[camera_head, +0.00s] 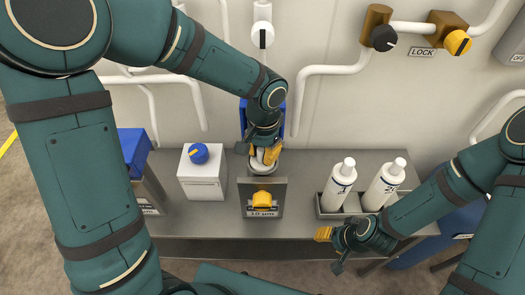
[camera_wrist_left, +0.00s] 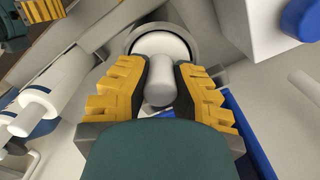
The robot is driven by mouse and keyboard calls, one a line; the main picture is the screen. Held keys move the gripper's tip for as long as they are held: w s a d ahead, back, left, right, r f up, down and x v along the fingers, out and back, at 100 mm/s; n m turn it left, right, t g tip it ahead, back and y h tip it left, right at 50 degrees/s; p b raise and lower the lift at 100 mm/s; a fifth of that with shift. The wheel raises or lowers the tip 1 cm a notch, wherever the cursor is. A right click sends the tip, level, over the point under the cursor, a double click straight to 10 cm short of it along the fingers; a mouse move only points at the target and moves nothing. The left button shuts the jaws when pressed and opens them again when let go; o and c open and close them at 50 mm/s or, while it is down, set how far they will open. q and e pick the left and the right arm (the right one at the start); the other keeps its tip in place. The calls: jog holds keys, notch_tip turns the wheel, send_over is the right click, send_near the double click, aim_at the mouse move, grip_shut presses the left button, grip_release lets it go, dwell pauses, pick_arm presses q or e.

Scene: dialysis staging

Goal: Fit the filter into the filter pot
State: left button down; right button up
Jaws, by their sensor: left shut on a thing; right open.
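My left gripper (camera_head: 265,155) is shut on the white filter, gripping its narrow neck (camera_wrist_left: 158,88) between the yellow-padded fingers in the left wrist view. The filter's wider round body (camera_wrist_left: 162,46) lies beyond the fingertips, within the round grey rim of the filter pot (camera_wrist_left: 193,36). In the head view the pot (camera_head: 262,169) is mostly hidden under my left gripper. I cannot tell how deep the filter sits. My right gripper (camera_head: 330,251) is open and empty, in front of the bench edge at the right.
A grey panel with a yellow knob (camera_head: 262,199) is in front of the pot. A white box with a blue knob (camera_head: 202,174) stands left. Pipes and valves line the wall.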

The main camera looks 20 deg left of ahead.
pick_arm(q)
jog(key=shift+f, duration=0.25)
jog(key=c, duration=0.9)
grip_release()
jog(key=r, duration=1.2)
jog(key=shift+w+d, duration=0.1)
jog(key=shift+w, duration=0.1)
